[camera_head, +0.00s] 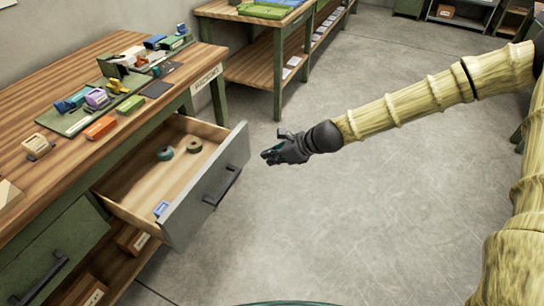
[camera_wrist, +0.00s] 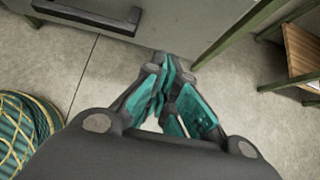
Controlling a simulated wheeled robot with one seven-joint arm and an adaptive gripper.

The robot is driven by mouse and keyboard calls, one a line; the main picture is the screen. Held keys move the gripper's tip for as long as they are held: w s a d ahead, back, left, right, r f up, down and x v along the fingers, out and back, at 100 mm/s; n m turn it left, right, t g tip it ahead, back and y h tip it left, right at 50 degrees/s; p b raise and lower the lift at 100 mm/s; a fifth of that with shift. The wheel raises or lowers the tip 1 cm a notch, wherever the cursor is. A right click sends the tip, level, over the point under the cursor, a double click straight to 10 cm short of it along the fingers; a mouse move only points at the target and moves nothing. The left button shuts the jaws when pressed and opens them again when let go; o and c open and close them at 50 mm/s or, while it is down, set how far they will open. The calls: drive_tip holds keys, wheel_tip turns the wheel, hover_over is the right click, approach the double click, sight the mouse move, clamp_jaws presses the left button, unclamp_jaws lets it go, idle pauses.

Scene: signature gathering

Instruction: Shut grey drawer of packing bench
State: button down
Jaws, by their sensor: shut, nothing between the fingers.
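The grey drawer (camera_head: 208,190) of the packing bench (camera_head: 75,125) is pulled well out in the head view. Its front has a dark bar handle (camera_head: 222,187). Inside the drawer are two round rolls and a small blue item. My gripper (camera_head: 268,155) is to the right of the drawer front, apart from the handle, shut and empty. In the wrist view, my gripper's teal-padded fingers (camera_wrist: 172,70) point toward the grey front, whose handle (camera_wrist: 90,14) shows at the upper left. I cannot tell from the wrist view whether the fingertips touch the front.
A green drawer (camera_head: 60,250) with a dark handle sits shut at the lower left. Boxes lie on the bench's low shelf (camera_head: 130,265). Small coloured items crowd the bench top. Another bench (camera_head: 262,60) stands behind. The floor (camera_head: 330,220) right of the drawer is clear.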

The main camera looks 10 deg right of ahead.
drive_tip(key=shift+w+a+f, duration=0.85)
drive_tip(key=shift+w+a, duration=0.05)
drive_tip(key=shift+a, duration=0.4)
drive_tip(key=shift+w+a+f, duration=0.8)
drive_tip(key=shift+w+a, duration=0.15)
drive_tip(key=shift+a, duration=0.3)
drive_tip(key=shift+w+a+f, duration=0.85)
drive_tip(key=shift+w+a, duration=0.05)
drive_tip(key=shift+a, duration=0.4)
